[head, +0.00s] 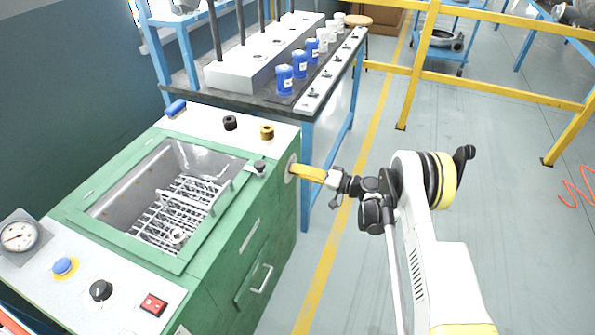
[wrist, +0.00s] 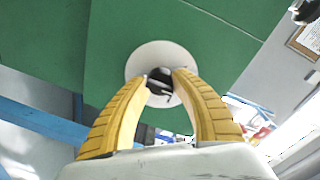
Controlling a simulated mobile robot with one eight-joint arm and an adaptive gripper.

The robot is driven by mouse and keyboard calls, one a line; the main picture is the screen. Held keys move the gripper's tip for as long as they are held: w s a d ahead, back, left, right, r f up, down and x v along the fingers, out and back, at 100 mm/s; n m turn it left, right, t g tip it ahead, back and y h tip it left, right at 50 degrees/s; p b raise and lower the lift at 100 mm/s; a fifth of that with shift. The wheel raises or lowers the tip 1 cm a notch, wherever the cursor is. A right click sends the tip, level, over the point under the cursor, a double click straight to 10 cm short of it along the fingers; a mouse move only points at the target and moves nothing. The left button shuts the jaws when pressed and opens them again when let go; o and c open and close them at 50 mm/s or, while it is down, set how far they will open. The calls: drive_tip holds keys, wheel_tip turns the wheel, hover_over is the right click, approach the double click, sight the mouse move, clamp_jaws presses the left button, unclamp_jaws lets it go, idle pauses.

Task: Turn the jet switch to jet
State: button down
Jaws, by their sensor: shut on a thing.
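My gripper (head: 294,170), with yellow fingers, reaches the right side of the green blower bench (head: 245,240). In the wrist view the gripper (wrist: 165,84) is shut on a dark switch knob (wrist: 159,77) at the centre of a round white plate (wrist: 142,58). I take this knob as the jet switch. The plate also shows at the cabinet side in the head view (head: 289,166), partly behind the fingers. The fingertips lie on both sides of the knob. They hide part of it, and no marking for its setting is readable.
The bench top has a sunken basin with a wire rack (head: 170,215), a black knob (head: 101,290), a blue button (head: 64,267), a red switch (head: 153,304) and a gauge (head: 19,236). A blue-legged table (head: 265,97) with blue cups stands behind.

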drive_tip(key=c, duration=1)
unclamp_jaws()
drive_tip(key=v, duration=1.2)
drive_tip(key=shift+r, duration=0.1)
